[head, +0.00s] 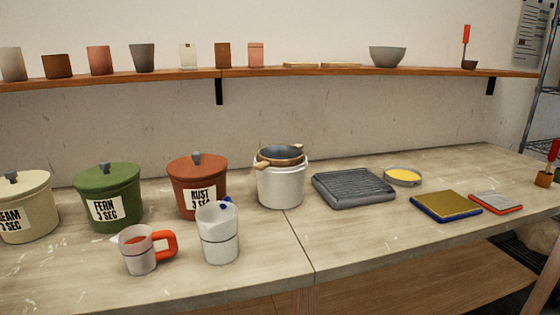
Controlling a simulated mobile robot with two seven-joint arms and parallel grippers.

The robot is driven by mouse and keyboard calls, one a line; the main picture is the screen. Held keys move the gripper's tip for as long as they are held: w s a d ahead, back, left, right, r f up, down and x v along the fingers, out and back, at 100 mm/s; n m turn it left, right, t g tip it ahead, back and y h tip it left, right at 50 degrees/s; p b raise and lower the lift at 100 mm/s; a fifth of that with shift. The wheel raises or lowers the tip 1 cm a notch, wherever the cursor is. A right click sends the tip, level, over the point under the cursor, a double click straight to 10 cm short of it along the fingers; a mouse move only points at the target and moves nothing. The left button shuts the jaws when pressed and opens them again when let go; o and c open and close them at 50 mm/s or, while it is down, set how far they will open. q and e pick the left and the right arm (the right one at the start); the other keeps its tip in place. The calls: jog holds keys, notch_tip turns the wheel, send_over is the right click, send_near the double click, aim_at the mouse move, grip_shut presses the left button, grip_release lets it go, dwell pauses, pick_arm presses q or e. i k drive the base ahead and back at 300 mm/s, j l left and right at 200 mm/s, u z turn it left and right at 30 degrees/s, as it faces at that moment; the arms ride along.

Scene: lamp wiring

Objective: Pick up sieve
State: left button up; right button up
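A round dark sieve-like bowl with a wooden rim and short wooden lugs (281,155) sits in the mouth of a white bucket (281,188) near the middle of the table. Its lower part is hidden inside the bucket, and I cannot see its mesh. Neither of my grippers is in view.
Lidded cream (27,190), green (108,180) and rust (197,175) buckets stand left. A red-handled jug (139,258) and a white pitcher (218,240) stand in front. A ridged grey slab (353,188), a shallow yellow-filled dish (403,176) and flat trays (446,206) lie right. A shelf (300,71) runs above.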

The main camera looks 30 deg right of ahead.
aim_at(279, 156)
jog(key=l+z, duration=0.3)
jog(key=l, duration=1)
